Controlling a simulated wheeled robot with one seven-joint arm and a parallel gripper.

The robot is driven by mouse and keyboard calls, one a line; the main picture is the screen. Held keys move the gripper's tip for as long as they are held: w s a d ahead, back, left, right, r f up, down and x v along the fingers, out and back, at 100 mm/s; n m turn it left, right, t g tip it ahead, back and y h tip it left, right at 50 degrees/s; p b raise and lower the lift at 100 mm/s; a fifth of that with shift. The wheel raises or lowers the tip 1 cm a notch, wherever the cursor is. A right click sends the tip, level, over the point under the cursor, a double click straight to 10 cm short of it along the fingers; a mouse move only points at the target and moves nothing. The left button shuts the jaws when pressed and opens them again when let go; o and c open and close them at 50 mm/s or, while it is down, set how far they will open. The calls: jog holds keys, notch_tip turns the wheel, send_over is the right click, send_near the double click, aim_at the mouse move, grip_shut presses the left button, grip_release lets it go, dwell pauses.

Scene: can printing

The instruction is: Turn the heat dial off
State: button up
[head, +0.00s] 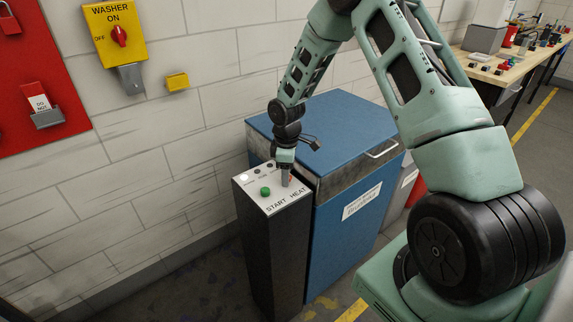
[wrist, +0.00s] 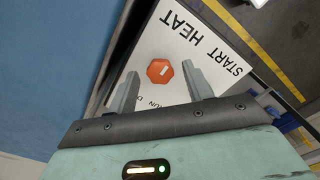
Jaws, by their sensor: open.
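The heat dial (wrist: 160,72) is a red-orange octagonal knob with a white pointer line, on a white panel (wrist: 178,35) beside the word HEAT. In the wrist view, my gripper (wrist: 160,69) is open, with one grey finger on each side of the dial. Gaps show between the fingers and the knob. In the head view, my gripper (head: 285,175) points down over the HEAT end of the panel on top of a dark pedestal (head: 272,255). There the gripper mostly hides the dial. I cannot tell the exact height of the fingertips over the panel.
A green START button (head: 265,191) is on the same panel, near the dial. A blue lidded machine (head: 345,225) stands directly right of the pedestal. A block wall is behind. A yellow WASHER switch box (head: 116,35) hangs at upper left.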

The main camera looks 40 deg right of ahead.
notch_tip(320, 180, up, 17)
jog(key=b, duration=0.2)
jog(key=shift+r, duration=0.2)
dwell(0.5)
jog(key=s+a+r, duration=0.1)
jog(key=s+a, duration=0.6)
jog(key=a, duration=0.3)
jog(key=s+a+r, duration=0.1)
jog(key=s+a, duration=0.5)
jog(key=a, duration=0.5)
jog(key=s+a+m, duration=0.1)
jog(key=s+a, duration=0.1)
jog(key=s, duration=0.7)
jog(key=s+a+m, duration=0.1)
jog(key=s+a, duration=0.2)
jog(key=s, duration=0.6)
jog(key=shift+s+a+f+y, duration=0.15)
jog(key=shift+a+f+y, duration=0.15)
jog(key=shift+a+f, duration=0.05)
